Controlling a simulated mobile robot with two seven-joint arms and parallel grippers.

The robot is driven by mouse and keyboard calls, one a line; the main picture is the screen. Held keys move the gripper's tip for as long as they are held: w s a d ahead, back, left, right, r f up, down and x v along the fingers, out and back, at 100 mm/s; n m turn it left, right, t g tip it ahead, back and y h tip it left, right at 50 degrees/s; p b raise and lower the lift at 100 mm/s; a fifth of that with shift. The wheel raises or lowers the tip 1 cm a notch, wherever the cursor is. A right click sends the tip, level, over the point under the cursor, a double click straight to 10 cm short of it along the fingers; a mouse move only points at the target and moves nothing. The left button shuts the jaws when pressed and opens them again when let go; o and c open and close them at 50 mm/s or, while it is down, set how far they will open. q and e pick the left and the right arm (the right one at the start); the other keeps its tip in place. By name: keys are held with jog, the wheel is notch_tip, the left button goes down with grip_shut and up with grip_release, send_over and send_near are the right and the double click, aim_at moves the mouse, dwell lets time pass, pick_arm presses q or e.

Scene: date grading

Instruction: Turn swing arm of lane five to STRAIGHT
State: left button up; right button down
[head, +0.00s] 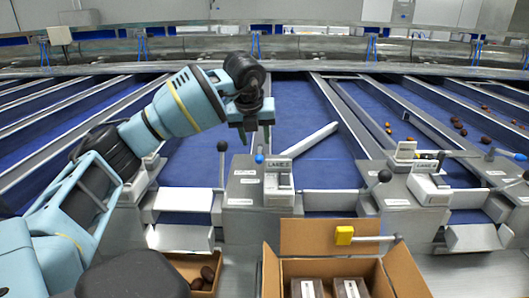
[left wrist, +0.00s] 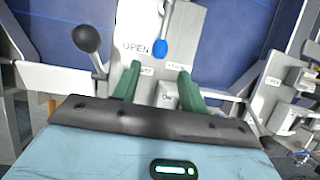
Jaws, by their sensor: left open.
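The lane five station (head: 243,190) is a grey box with a small labelled unit (head: 279,180) on its right. A blue knob (head: 259,155) stands at its top; it also shows in the left wrist view (left wrist: 160,48), right of the OPEN label (left wrist: 135,48). Smaller labels there are hard to read. A pale bar (head: 310,138), seemingly the swing arm, lies slanted across the blue lane behind the box. My left gripper (head: 257,128) hangs above and behind the knob in the head view, open and empty. Its green fingers (left wrist: 157,74) are apart, with the knob beyond their tips.
A black-knobbed lever (head: 222,146) stands left of the blue knob. An open cardboard box (head: 320,238) stands in front. Dates (head: 461,130) lie on the right lanes.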

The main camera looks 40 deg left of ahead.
aim_at(259, 157)
pick_arm(q)
jog(key=x, duration=0.7)
jog(key=shift+w+f, duration=0.1)
jog(key=shift+f, duration=0.25)
grip_shut()
